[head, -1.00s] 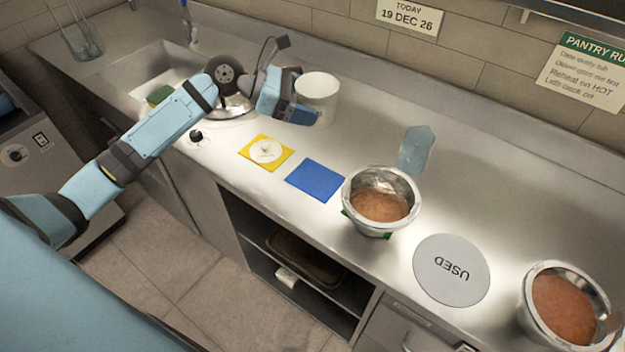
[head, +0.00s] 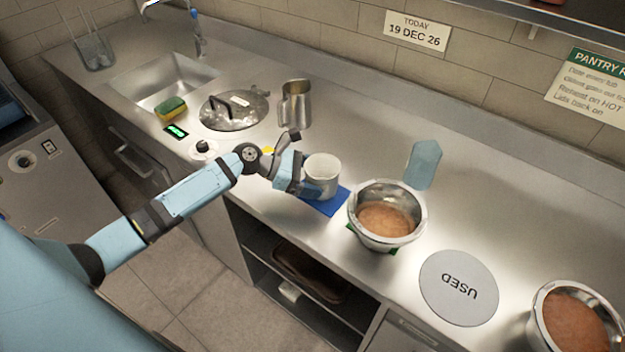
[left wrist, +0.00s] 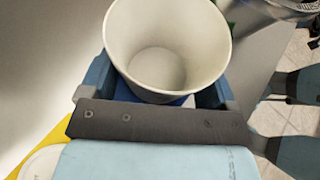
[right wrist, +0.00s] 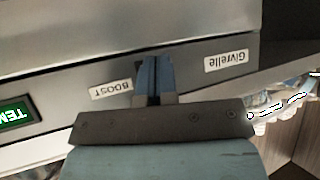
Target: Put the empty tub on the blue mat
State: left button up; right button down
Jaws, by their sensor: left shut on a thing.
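The empty tub (head: 322,172) is white and upright, with nothing inside; its open top also shows in the left wrist view (left wrist: 165,60). My left gripper (head: 308,188) is shut on it, a finger on each side. The tub is at the blue mat (head: 328,206), covering much of it; the mat's front part shows. I cannot tell whether the tub's base touches the mat. My right gripper (right wrist: 154,78) shows only in the right wrist view, its fingers together with nothing between them.
A steel pot of orange sauce (head: 387,215) stands close right of the mat. Further right are a grey USED disc (head: 458,288) and another sauce pot (head: 573,322). A steel jug (head: 297,103) and a lidded well (head: 234,112) are behind left. A labelled panel (right wrist: 180,80) faces my right gripper.

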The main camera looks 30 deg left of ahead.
pick_arm(q)
jog(key=shift+f, duration=0.55)
jog(key=o, duration=0.9)
jog(key=shift+f, duration=0.1)
jog(key=shift+o, duration=0.2)
jog(key=v, duration=1.1)
jog(key=shift+s+a+b, duration=0.1)
jog(key=shift+s+b, duration=0.05)
jog(key=shift+b, duration=0.2)
jog(key=shift+s+a+r, duration=0.15)
jog(key=shift+a+r, duration=0.15)
